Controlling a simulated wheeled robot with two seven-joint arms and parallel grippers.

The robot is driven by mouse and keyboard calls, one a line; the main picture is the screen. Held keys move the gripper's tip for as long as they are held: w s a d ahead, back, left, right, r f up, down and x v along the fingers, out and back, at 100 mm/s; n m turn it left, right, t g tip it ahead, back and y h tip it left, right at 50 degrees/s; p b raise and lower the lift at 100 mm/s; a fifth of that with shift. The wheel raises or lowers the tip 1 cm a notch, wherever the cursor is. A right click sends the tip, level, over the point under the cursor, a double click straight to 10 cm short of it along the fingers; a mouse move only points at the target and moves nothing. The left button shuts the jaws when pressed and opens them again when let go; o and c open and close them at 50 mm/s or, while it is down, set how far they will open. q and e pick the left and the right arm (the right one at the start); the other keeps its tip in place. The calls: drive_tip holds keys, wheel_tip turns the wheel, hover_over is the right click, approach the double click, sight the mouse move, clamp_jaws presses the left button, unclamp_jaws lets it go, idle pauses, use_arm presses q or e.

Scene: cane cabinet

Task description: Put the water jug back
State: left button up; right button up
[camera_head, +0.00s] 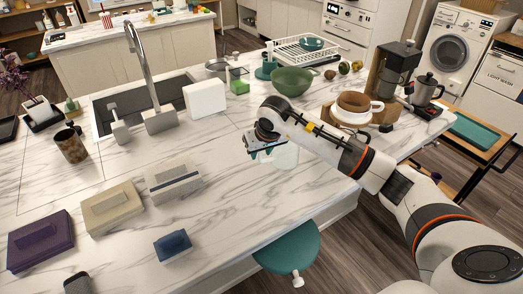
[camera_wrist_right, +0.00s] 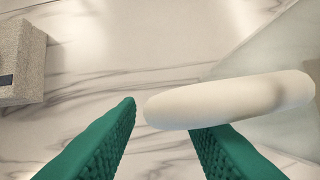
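The water jug (camera_head: 284,156) is a pale, see-through vessel on the marble counter, partly hidden behind my right gripper (camera_head: 262,150) in the head view. In the right wrist view its thick white handle (camera_wrist_right: 232,99) crosses just beyond the right green finger, and its clear body (camera_wrist_right: 285,60) fills the right side. My right gripper (camera_wrist_right: 166,115) is open there, with a wide gap between its fingers. The handle's left end reaches into the gap, but the fingers are not closed on it. My left gripper is not in view.
A green bowl (camera_head: 293,82) and a brown-and-white cup (camera_head: 356,104) stand beyond my right arm. A coffee maker (camera_head: 397,67) is at right. A sink (camera_head: 125,101) and several boxes, one beige (camera_head: 115,209), lie left.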

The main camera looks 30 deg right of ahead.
drive_tip(key=b+v, duration=0.2)
drive_tip(key=v, duration=1)
drive_tip(key=shift+r, duration=0.1)
